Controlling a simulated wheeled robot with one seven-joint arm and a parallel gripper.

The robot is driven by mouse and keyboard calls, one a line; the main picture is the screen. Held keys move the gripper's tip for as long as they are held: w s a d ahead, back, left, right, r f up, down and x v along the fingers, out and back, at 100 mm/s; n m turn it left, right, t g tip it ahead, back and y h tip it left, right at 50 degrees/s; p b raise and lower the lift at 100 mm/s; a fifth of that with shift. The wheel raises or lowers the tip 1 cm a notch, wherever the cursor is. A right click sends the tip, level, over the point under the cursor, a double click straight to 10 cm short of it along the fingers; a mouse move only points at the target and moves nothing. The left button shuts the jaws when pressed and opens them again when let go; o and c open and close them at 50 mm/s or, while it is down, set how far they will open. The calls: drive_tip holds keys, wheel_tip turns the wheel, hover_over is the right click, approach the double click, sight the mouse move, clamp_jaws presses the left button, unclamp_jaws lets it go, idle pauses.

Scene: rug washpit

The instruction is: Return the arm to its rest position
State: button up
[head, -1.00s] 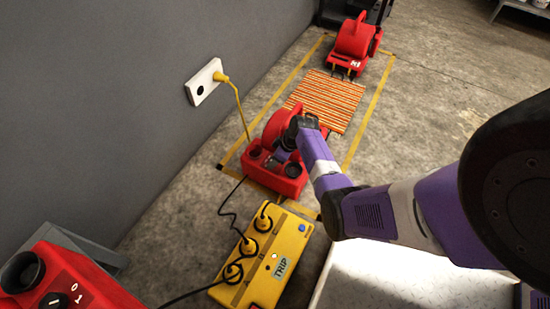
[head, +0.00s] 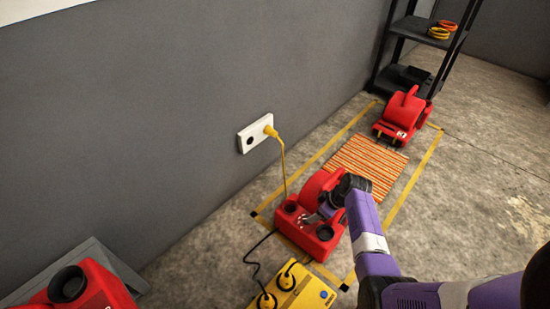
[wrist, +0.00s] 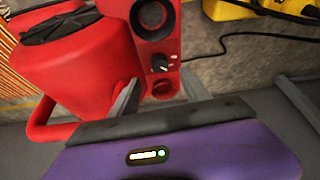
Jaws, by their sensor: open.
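My arm reaches out from the lower right in the head view, with my gripper (head: 322,212) low over the near red blower (head: 290,222). In the wrist view my gripper (wrist: 160,90) is open, its two grey fingers apart. The red blower (wrist: 85,70) fills the upper left there, with a dark knob on its control panel between and just beyond the fingers. Nothing shows held between the fingers. I cannot tell whether a finger touches the blower.
An orange striped rug (head: 366,165) lies behind the near blower, with another red blower (head: 402,115) beyond. A yellow power box (head: 305,292) with cords is in front. A wall socket (head: 254,133) has a yellow plug. A dark shelf (head: 430,38) stands at the back.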

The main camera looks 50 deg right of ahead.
drive_tip(key=s+a+t+h, duration=0.25)
drive_tip(key=s+a, duration=0.55)
drive_tip(key=a, duration=0.6)
drive_tip(key=s+a+r+t, duration=0.2)
drive_tip(key=s+a+r, duration=0.2)
drive_tip(key=a+r, duration=0.4)
drive_tip(key=s+a+r+t, duration=0.3)
drive_tip(key=a+r, duration=0.2)
drive_tip(key=r, duration=0.4)
drive_tip(key=s+a+r+t+y, duration=0.15)
drive_tip(key=a+r, duration=0.25)
drive_tip(key=r, duration=0.5)
drive_tip(key=s+a+r+t+y, duration=0.1)
drive_tip(key=s+a+r, duration=0.2)
drive_tip(key=r, duration=0.5)
wheel_tip(320, 180, up, 30)
drive_tip(key=p, duration=2.9)
drive_tip(key=shift+w+f, duration=0.2)
drive_tip(key=shift+w, duration=0.1)
